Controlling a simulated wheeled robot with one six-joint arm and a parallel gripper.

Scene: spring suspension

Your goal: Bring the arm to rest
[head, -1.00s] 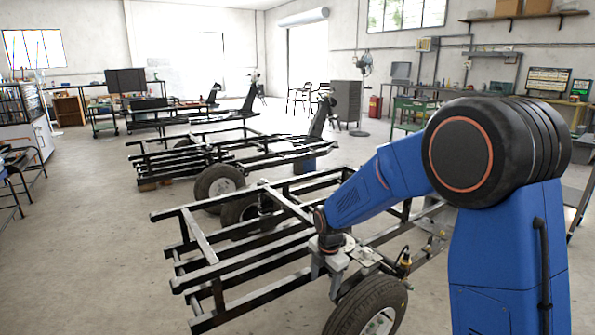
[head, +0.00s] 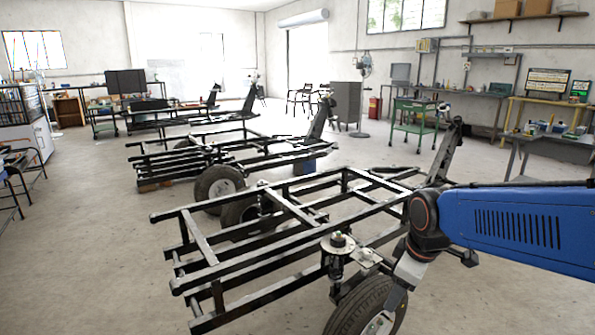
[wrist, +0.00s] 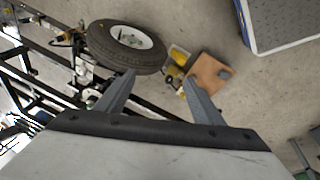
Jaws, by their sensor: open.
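My blue arm comes in from the right edge of the head view. My gripper (head: 392,305) hangs from its dark wrist joint, in front of the near wheel. In the wrist view my gripper (wrist: 157,88) shows two grey fingers spread apart with nothing between them. The near black frame (head: 262,225) stands on the floor. A spring suspension unit (head: 338,262) stands upright on it, left of my gripper and apart from it. The near tyre (head: 362,308) is partly hidden behind my gripper; a tyre (wrist: 125,47) also shows beyond the fingers in the wrist view.
More frames with wheels (head: 215,185) stand behind, to the left. A green cart (head: 413,122) and a bench (head: 560,145) are at the back right. In the wrist view, a brown board (wrist: 209,77) lies on the floor. Open floor lies at the front left.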

